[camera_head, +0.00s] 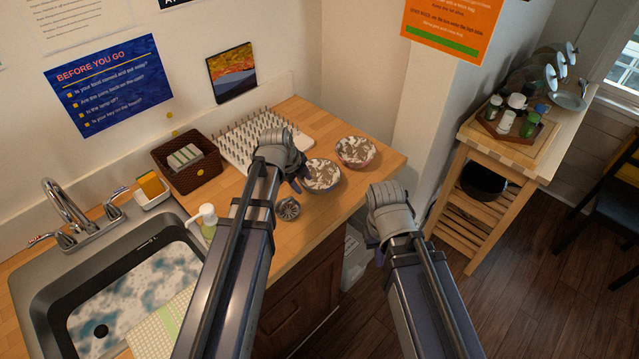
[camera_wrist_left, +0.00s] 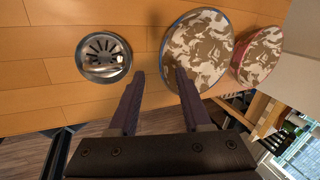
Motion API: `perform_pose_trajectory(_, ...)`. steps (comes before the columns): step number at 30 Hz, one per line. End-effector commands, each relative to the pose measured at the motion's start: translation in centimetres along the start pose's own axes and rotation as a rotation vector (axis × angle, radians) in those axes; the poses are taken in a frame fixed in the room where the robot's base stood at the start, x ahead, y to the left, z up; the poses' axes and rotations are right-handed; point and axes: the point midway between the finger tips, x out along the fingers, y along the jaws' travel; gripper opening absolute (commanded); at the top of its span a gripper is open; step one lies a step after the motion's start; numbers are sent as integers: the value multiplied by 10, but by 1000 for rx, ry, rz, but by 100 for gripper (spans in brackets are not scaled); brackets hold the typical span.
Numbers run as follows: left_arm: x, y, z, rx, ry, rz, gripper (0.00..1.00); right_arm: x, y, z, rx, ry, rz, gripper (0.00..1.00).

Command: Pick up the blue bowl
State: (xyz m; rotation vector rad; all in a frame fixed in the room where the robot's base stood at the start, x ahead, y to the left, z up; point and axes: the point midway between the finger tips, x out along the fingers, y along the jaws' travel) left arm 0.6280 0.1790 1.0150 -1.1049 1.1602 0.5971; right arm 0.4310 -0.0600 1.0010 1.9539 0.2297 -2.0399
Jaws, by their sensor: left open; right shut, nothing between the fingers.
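The blue bowl (camera_head: 322,174) has a brown-and-white patterned inside and stands on the wooden counter. In the left wrist view the bowl (camera_wrist_left: 198,45) shows a blue rim. My left gripper (camera_head: 299,184) is open at the bowl's left side. In the wrist view its right finger overlaps the bowl's near-left edge, and its left finger (camera_wrist_left: 132,95) lies outside the bowl; whether either touches cannot be told. My right gripper (camera_head: 374,252) is shut and empty, off the counter's front edge, with its fingers mostly hidden.
A similar bowl with a reddish side (camera_head: 356,153) stands just right of the blue one. A metal sink strainer (camera_head: 288,208) lies left of my left gripper's fingers. A white peg rack (camera_head: 240,143) and brown basket (camera_head: 189,174) stand behind. The counter's right end is clear.

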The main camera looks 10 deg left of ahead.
Motion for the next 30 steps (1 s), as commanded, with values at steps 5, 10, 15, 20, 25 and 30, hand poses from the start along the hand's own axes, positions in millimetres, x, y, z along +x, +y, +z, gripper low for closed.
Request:
perform_pose_trajectory(5,4,0,0,0,0,0,48,4,0,0,0,0,0,0)
perform_pose_trajectory(10,23,-3,0,0,0,0,48,20,-2,-1,1,0,0,0)
perform_pose_trajectory(15,46,-4,-1,-1,0,0,48,41,-4,-2,1,0,0,0)
perform_pose_trajectory(20,53,-5,-1,-1,0,0,48,47,-4,-3,1,0,0,0)
perform_pose_trajectory(25,51,-6,-1,-1,0,0,48,45,-4,-3,1,0,0,0)
perform_pose_trajectory(30,51,-6,-1,-1,0,0,32,45,-4,-3,1,0,0,0)
